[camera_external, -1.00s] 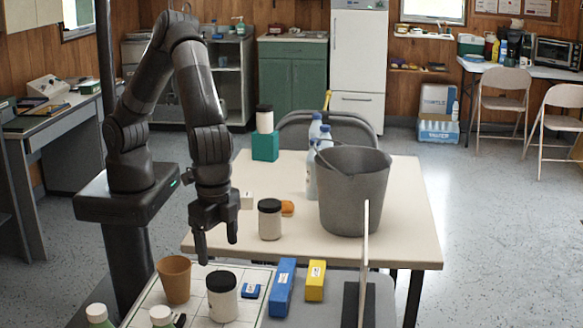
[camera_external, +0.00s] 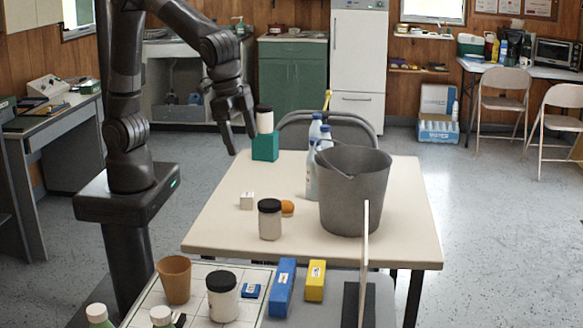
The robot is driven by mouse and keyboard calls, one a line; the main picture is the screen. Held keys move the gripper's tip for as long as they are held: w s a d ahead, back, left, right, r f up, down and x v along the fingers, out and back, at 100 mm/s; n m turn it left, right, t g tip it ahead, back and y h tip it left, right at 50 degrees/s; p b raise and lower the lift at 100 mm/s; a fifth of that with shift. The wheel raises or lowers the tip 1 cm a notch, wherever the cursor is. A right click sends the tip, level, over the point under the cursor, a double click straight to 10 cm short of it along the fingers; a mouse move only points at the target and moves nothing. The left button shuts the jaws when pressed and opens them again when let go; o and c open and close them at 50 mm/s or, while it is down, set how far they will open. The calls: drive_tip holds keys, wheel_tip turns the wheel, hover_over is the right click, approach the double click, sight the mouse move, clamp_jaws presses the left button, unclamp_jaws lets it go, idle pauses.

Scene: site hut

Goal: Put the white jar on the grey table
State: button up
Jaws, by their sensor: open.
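Several white jars with black lids are in view. One jar (camera_external: 265,121) stands upright on a teal block (camera_external: 265,146) at the far left of the cream table. A second jar (camera_external: 270,221) stands in the middle of that table. A third, wider jar (camera_external: 222,299) stands on the gridded white board in front. A grey table (camera_external: 383,308) shows at the bottom of the picture, under the board. My gripper (camera_external: 241,143) is open and empty, fingers down, just left of the jar on the teal block in the picture. Its depth relative to that jar is unclear.
The cream table (camera_external: 405,215) holds a grey bucket (camera_external: 352,200), bottles (camera_external: 313,165), an orange (camera_external: 287,208) and a small white box (camera_external: 247,201). In front are a tan cup (camera_external: 174,280), a blue box (camera_external: 283,287), a yellow box (camera_external: 315,281) and a thin upright panel (camera_external: 364,265).

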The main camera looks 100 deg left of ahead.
drive_tip(key=s+a+r+n+t, duration=0.1)
drive_tip(key=s+a+r, duration=0.25)
drive_tip(key=a, duration=0.45)
drive_tip(key=s+a+r+n+t, duration=0.15)
drive_tip(key=s+a, duration=0.25)
drive_tip(key=a, duration=0.4)
drive_tip(key=s+a+f, duration=0.1)
drive_tip(key=s+a, duration=0.7)
drive_tip(key=s, duration=0.2)
drive_tip(key=shift+s+a+n+t, duration=0.25)
drive_tip(key=shift+s+n+t, duration=0.1)
drive_tip(key=shift+s, duration=0.05)
